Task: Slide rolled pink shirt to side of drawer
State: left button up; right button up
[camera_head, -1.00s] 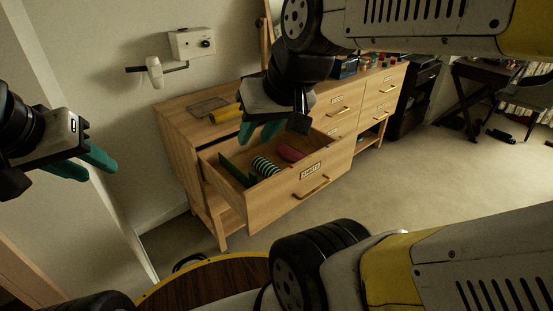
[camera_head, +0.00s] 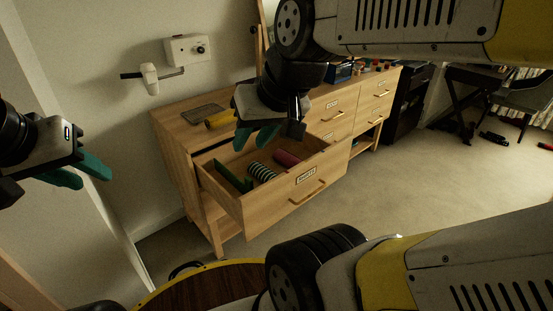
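The rolled pink shirt (camera_head: 287,158) lies in the open top drawer (camera_head: 296,187) of a wooden dresser, toward the drawer's right side. A green and white striped roll (camera_head: 262,173) lies to its left, and a dark green item (camera_head: 233,177) is further left. My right gripper (camera_head: 256,139) hangs above the back of the drawer with its green fingers pointing down, apart from the shirt; it looks open and empty. My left gripper (camera_head: 84,174) is at the far left, away from the dresser, with its two green fingers apart and nothing between them.
A yellow roll (camera_head: 220,119) and a dark flat tray (camera_head: 204,114) lie on the dresser top. A round dark wooden surface with a yellow rim (camera_head: 213,287) is in front.

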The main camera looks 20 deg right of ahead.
aim_at(286, 158)
jog(key=i+l, duration=0.25)
jog(key=l, duration=0.2)
jog(key=i+l, duration=0.3)
jog(key=l, duration=0.15)
jog(key=i+l+z, duration=0.1)
jog(key=i+l, duration=0.15)
jog(key=l, duration=0.25)
